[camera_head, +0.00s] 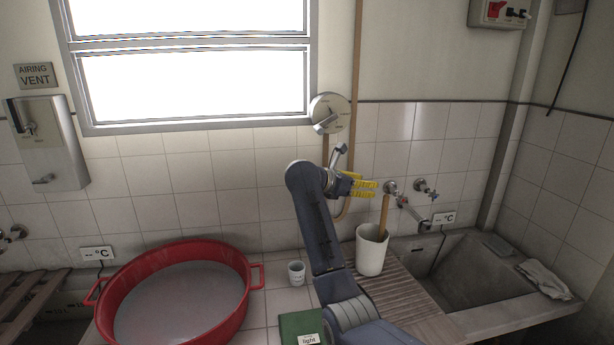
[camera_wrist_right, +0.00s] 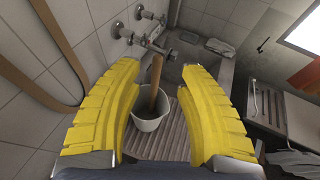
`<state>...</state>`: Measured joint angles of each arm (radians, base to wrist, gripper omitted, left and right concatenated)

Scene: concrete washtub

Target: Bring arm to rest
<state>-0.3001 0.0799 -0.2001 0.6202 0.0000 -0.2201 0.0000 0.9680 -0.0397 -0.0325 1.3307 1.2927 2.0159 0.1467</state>
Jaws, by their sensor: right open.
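My right arm rises from the lower middle of the head view. Its yellow-fingered gripper (camera_head: 364,187) is up near the tiled wall, in front of the taps and above the white bucket (camera_head: 371,255). In the right wrist view the gripper's two yellow fingers (camera_wrist_right: 160,120) are spread wide with nothing between them touching them. The bucket shows beyond the fingers in the wrist view (camera_wrist_right: 150,124), with a wooden handle (camera_head: 384,216) standing in it. My left gripper is not in view.
A red tub (camera_head: 245,290) of greyish liquid stands at left, with a small cup (camera_head: 296,272) and a green box (camera_head: 301,326) beside it. Taps (camera_head: 424,189) project from the wall. The concrete sink (camera_head: 460,275) at right has a cloth (camera_head: 544,278) on its edge.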

